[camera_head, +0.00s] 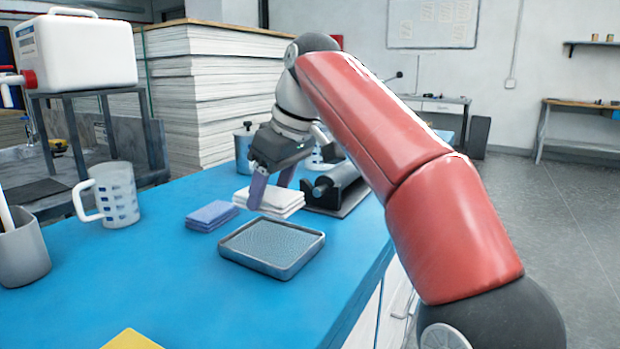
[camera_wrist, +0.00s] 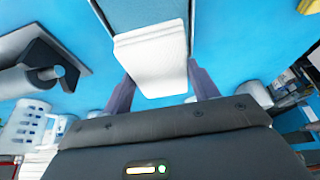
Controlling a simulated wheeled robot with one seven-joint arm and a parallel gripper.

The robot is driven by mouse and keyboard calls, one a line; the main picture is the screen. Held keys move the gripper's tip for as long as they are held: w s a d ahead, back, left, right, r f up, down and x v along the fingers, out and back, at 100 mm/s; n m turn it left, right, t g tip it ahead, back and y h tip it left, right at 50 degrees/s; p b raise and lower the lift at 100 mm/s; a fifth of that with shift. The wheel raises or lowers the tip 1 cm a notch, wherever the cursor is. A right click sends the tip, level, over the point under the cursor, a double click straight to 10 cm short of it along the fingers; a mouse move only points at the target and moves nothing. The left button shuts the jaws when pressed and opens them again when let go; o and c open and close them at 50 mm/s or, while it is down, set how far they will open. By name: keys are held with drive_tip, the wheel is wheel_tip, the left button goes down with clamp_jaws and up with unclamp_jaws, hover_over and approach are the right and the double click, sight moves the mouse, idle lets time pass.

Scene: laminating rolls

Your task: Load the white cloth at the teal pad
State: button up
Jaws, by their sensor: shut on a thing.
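A folded white cloth (camera_head: 283,201), with several layers, is at the middle of the blue counter in the head view, beyond the grey tray. My gripper (camera_head: 268,195) reaches down over it, with its purple-grey fingers on either side, shut on it. In the wrist view the white cloth (camera_wrist: 152,55) shows between the two fingers of my gripper (camera_wrist: 160,84). I cannot tell whether it is lifted clear of the counter.
A shallow metal tray (camera_head: 272,246) stands nearer me. A blue-purple folded cloth (camera_head: 212,215) lies left of the white one. A dark roller device (camera_head: 337,187) stands close on the right. A measuring jug (camera_head: 116,195) is at left. The counter's left front is mostly clear.

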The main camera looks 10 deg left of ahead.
drive_tip(key=shift+w, duration=0.25)
drive_tip(key=shift+w+d+f, duration=0.1)
drive_tip(key=shift+f, duration=0.1)
drive_tip(key=b, duration=0.2)
hover_over(268, 239)
drive_tip(key=d, duration=0.1)
drive_tip(key=f, duration=0.4)
drive_tip(key=shift+s+d+f, duration=0.2)
drive_tip(key=shift+s+f, duration=0.1)
drive_tip(key=shift+f, duration=0.05)
drive_tip(key=shift+f+b, duration=0.4)
drive_tip(key=shift+f, duration=0.05)
drive_tip(key=shift+f, duration=0.55)
idle(1.1)
wheel_tip(268, 239, up, 3)
drive_tip(key=shift+f+p, duration=0.15)
drive_tip(key=shift+p, duration=1.1)
drive_tip(key=shift+r, duration=2.15)
